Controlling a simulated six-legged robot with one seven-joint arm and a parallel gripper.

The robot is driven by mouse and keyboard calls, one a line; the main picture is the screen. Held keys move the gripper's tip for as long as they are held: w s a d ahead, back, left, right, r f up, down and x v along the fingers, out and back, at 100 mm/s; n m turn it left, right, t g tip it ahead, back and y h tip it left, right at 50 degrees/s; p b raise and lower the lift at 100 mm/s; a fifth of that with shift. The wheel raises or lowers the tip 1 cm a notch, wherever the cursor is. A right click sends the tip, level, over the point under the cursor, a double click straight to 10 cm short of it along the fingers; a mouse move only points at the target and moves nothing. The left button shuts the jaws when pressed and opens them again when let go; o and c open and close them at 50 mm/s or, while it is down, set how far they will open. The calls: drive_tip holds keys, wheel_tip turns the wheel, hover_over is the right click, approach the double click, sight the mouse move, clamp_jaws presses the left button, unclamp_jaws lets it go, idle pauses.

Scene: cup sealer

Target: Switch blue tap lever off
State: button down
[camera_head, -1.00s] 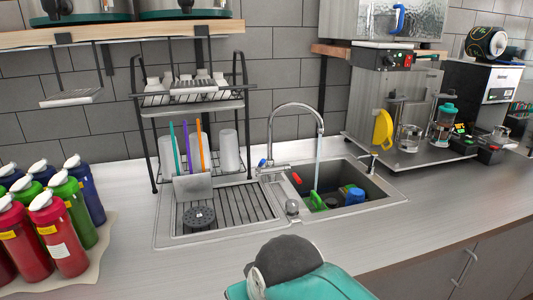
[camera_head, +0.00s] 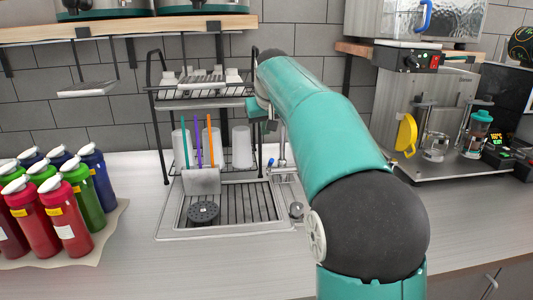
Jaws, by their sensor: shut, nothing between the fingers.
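The tap (camera_head: 281,163) stands behind the sink. Only its lower part shows; my arm hides the spout and any water stream. The small blue lever (camera_head: 270,162) shows at the left of the tap base. The red lever is hidden behind my arm. My gripper (camera_head: 271,126) is small and partly covered by my own arm. It appears shut and empty, above the blue lever and apart from it in the picture, beside the dish rack.
A black dish rack (camera_head: 155,115) with cups stands left of the tap. Several bottles (camera_head: 72,215) stand at the left. The cup sealer machine (camera_head: 425,110) is at the right. The front counter is clear.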

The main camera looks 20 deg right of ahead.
drive_tip(key=w+d+f, duration=0.2)
drive_tip(key=w, duration=0.4)
drive_tip(key=w+d+f, duration=0.2)
drive_tip(key=w+f, duration=0.1)
drive_tip(key=w, duration=0.3)
drive_tip(key=shift+h, duration=0.3)
drive_tip(key=shift+w+d+f, duration=0.4)
drive_tip(key=shift+w+f, duration=0.15)
drive_tip(key=shift+f, duration=1.25)
drive_tip(key=shift+w+d+f, duration=0.35)
drive_tip(key=shift+w+f, duration=0.15)
drive_tip(key=shift+f, duration=1.35)
drive_tip(key=shift+w+d+f, duration=0.4)
drive_tip(key=shift+w+f, duration=0.15)
drive_tip(key=shift+f, duration=1.25)
drive_tip(key=shift+s+t, duration=0.2)
drive_tip(key=shift+t, duration=0.2)
